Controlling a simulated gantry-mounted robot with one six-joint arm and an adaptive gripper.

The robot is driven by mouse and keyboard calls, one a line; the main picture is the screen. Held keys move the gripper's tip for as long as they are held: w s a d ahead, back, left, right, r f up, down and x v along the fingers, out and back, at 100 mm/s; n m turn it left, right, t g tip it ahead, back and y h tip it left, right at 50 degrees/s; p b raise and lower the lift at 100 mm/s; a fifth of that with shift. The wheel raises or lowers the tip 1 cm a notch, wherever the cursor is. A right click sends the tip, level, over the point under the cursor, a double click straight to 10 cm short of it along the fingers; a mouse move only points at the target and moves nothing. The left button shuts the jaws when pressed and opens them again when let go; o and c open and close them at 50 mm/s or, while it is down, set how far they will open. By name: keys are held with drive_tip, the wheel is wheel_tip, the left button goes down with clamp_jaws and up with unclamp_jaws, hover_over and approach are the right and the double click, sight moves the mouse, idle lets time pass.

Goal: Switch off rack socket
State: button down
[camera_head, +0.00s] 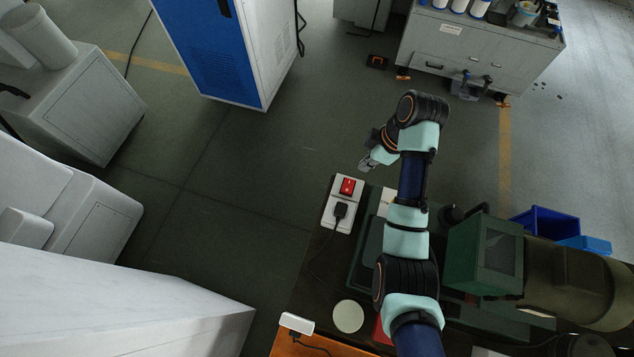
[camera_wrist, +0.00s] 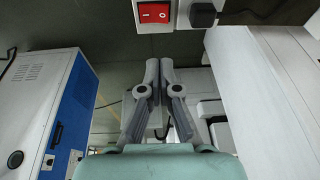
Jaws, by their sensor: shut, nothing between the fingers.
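The rack socket is a white plate (camera_head: 332,222) with a red rocker switch (camera_head: 347,186) and a black plug (camera_head: 340,211) in it. It sits on the left edge of the dark bench. In the wrist view the red switch (camera_wrist: 154,12) shows at the top centre, with the black plug (camera_wrist: 203,15) to its right. My gripper (camera_head: 367,164) is just right of and beyond the switch in the head view, apart from it. In the wrist view my gripper's fingertips (camera_wrist: 159,63) are together and empty, below the switch in the picture. Which way the rocker is tipped I cannot tell.
A green machine (camera_head: 486,254) stands on the bench right of my arm. Blue bins (camera_head: 545,222) are behind it. A white power strip (camera_head: 297,323) lies at the near left corner. A blue and white cabinet (camera_head: 213,50) stands across open floor.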

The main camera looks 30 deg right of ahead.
drive_tip(key=shift+s+d, duration=0.1)
drive_tip(key=b, duration=0.2)
approach(346, 188)
drive_tip(key=x, duration=0.6)
drive_tip(key=shift+f, duration=0.35)
